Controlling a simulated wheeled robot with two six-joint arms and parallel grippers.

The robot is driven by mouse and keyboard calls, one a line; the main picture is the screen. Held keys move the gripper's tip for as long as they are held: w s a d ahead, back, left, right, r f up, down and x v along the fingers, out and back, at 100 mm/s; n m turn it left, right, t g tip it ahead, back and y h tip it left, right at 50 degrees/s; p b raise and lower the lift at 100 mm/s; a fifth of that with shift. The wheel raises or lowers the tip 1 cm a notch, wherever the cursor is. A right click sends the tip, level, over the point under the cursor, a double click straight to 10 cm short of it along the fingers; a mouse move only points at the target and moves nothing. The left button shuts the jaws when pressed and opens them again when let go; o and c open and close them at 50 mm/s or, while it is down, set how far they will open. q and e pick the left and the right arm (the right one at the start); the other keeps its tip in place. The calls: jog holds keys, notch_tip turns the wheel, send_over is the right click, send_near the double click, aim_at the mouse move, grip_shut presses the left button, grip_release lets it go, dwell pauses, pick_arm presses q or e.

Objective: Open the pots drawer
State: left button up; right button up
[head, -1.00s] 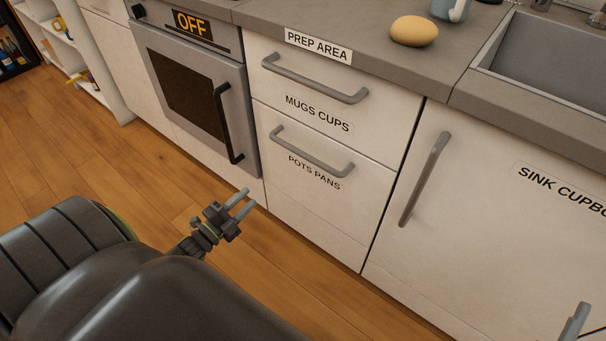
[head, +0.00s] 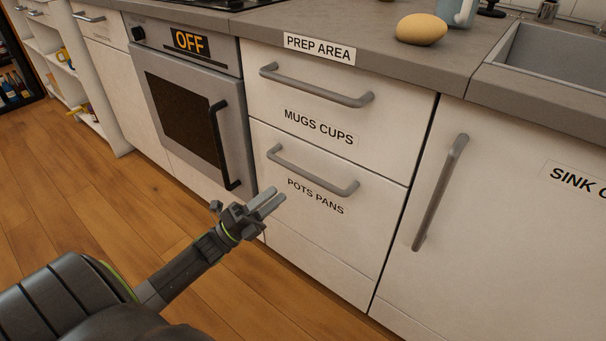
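The pots drawer (head: 330,225) is the white lower drawer front labelled "POTS PANS", and it is closed. Its grey bar handle (head: 312,175) runs across its upper part, sloping down to the right. My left gripper (head: 274,198) is in front of the drawer's left side, a little below and left of the handle's left end. Its two grey fingers point up and right, with a gap between them and nothing held. The fingers look apart from the handle. My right gripper is not in view.
The closed mugs drawer (head: 330,90) is above, with its own handle (head: 315,86). The oven (head: 185,100) is to the left. The sink cupboard (head: 500,220) is to the right with a long handle (head: 440,192). A yellow object (head: 421,29) lies on the counter. Wooden floor (head: 70,200) is clear.

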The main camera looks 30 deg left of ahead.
aim_at(303, 173)
pick_arm(q)
jog(key=x, duration=0.9)
jog(key=shift+w+d+r+b, duration=0.15)
jog(key=shift+w+b, duration=0.05)
jog(key=shift+b, duration=0.15)
jog(key=shift+c, duration=0.5)
grip_shut()
